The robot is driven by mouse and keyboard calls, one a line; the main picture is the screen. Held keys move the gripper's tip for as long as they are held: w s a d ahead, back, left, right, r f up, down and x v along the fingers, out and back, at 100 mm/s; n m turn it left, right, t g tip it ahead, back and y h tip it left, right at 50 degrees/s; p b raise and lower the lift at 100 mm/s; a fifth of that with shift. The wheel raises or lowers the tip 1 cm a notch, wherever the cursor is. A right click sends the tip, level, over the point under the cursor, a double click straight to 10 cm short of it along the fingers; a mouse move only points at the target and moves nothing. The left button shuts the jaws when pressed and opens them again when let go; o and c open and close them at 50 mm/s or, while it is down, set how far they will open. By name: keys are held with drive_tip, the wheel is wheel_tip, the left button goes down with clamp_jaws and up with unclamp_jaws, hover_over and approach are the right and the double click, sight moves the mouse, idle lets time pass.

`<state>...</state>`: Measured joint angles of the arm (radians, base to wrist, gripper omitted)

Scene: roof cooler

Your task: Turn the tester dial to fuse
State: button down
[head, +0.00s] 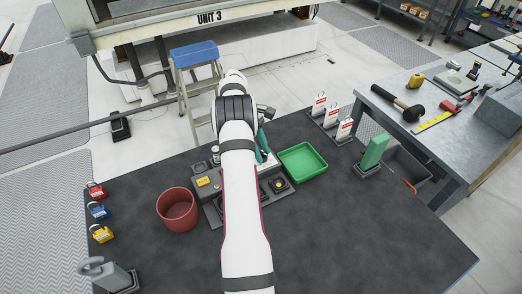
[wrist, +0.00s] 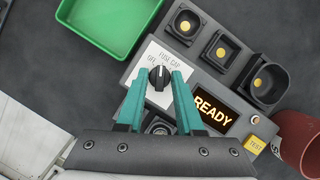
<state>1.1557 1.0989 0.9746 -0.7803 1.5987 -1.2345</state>
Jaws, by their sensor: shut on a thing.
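The tester (wrist: 224,84) is a dark grey unit with a lit READY display (wrist: 212,109), a yellow TEST button (wrist: 255,144) and several sockets. Its dial (wrist: 159,78) is a black knob on a white plate lettered OFF, FUSE and CAP. A pale mark on the knob points roughly up the wrist picture, toward the lettering; I cannot tell exactly which label it meets. My gripper (wrist: 159,80) has its teal fingers shut on the dial, one on each side. In the head view my arm hides the dial and much of the tester (head: 208,194).
A green tray (head: 302,162) lies right of the tester and a red bin (head: 177,210) stands left of it. Several padlocks (head: 98,211) lie at the table's left edge. Tagged holders (head: 331,117) and a green item (head: 374,153) stand at the right.

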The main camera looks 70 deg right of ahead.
drive_tip(key=shift+m+y, duration=0.3)
drive_tip(key=shift+m, duration=0.4)
drive_tip(key=c, duration=0.5)
unclamp_jaws()
drive_tip(key=shift+c, duration=0.2)
drive_tip(key=v, duration=0.7)
drive_tip(key=shift+r, duration=0.25)
drive_tip(key=shift+w, duration=0.1)
